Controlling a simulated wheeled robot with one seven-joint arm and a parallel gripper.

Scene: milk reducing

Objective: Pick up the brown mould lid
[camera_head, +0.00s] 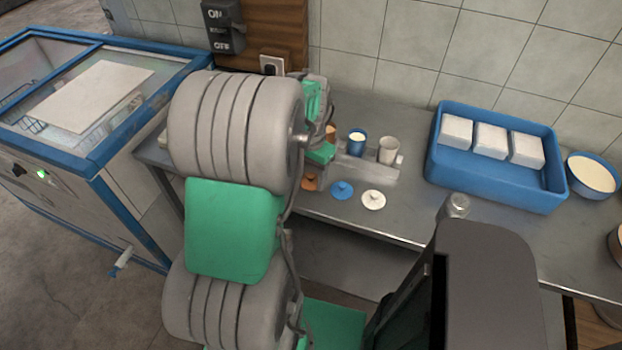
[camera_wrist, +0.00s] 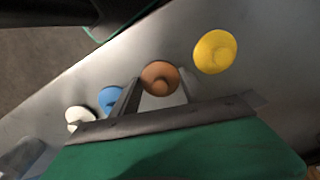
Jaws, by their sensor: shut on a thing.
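The brown mould lid (camera_wrist: 160,78) is a round disc with a small knob. In the wrist view it sits between the two fingertips of my gripper (camera_wrist: 157,88), which is shut on it. In the head view the brown lid (camera_head: 310,183) shows at the left end of the row of lids, low over the metal counter; I cannot tell whether it still touches the counter. My arm hides most of the gripper there.
A blue lid (camera_head: 342,190) and a white lid (camera_head: 373,199) lie to the right; a yellow lid (camera_wrist: 215,51) shows in the wrist view. A blue tray (camera_head: 480,187) holds white blocks.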

